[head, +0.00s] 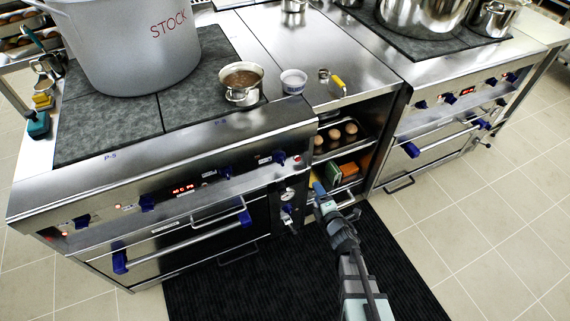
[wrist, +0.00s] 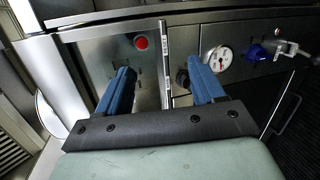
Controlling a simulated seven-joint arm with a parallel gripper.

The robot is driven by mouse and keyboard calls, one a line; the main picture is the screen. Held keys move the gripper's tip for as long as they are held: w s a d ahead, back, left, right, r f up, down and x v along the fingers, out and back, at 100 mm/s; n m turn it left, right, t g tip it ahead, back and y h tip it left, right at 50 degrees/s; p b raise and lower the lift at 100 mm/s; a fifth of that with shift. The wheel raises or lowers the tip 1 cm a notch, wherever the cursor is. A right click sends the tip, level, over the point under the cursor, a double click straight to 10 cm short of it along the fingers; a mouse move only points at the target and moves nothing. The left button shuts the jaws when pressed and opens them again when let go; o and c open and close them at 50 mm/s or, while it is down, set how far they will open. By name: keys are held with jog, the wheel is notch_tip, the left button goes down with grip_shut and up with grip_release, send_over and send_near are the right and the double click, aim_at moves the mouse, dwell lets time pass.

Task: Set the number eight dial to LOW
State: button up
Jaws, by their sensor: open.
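Blue dials sit along the front panel of the near stove in the head view, among them one at the far left (head: 82,220), one left of the red display (head: 147,203), one right of it (head: 225,172) and one near the right end (head: 278,157). The right stove also has blue dials (head: 449,98). Their numbers and settings are too small to read, so I cannot tell which is number eight. My gripper (head: 318,190) is in front of the near stove's right end. In the wrist view its blue fingers (wrist: 160,82) are apart with nothing between them.
A red button (wrist: 141,43), a pressure gauge (wrist: 219,59) and a blue-handled valve (wrist: 257,53) are close in front of my gripper. An open shelf bay with a tray of eggs (head: 335,136) lies beyond. A stockpot (head: 125,50) and a small pan (head: 241,82) stand on the stove.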

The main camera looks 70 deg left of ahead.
aim_at(281, 160)
jog(key=s+r+n+g+y, duration=0.3)
jog(key=s+r+n+g, duration=0.15)
jog(key=n, duration=0.35)
jog(key=s+a, duration=0.2)
jog(key=a, duration=1.2)
jog(key=shift+s+r, duration=0.15)
jog(key=shift+a+t, duration=0.1)
jog(key=shift+t, duration=0.15)
jog(key=c, duration=1)
